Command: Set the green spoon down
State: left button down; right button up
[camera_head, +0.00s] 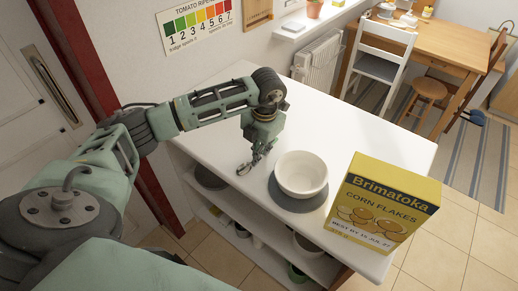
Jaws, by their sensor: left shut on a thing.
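My left gripper (249,167) points down just above the white counter (318,109), close to its left edge and left of the white bowl. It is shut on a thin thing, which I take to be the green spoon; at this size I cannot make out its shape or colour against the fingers. I cannot tell whether it touches the counter. My right gripper is not in view.
A white bowl (301,173) stands on a round grey mat (296,202) just right of my left gripper. A yellow corn flakes box (384,201) stands at the front right. The counter behind the bowl is clear. Shelves with dishes lie below.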

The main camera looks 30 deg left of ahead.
pick_arm(q)
jog(key=shift+f, duration=0.2)
jog(key=c, duration=1.9)
grip_release()
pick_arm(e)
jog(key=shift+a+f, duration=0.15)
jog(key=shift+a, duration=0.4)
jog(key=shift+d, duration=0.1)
pick_arm(q)
jog(key=shift+r, duration=0.1)
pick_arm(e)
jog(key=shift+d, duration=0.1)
pick_arm(q)
jog(key=shift+r, duration=0.2)
notch_tip(320, 180, up, 12)
jog(key=d+b, duration=0.1)
jog(key=b, duration=0.2)
jog(key=shift+d, duration=0.2)
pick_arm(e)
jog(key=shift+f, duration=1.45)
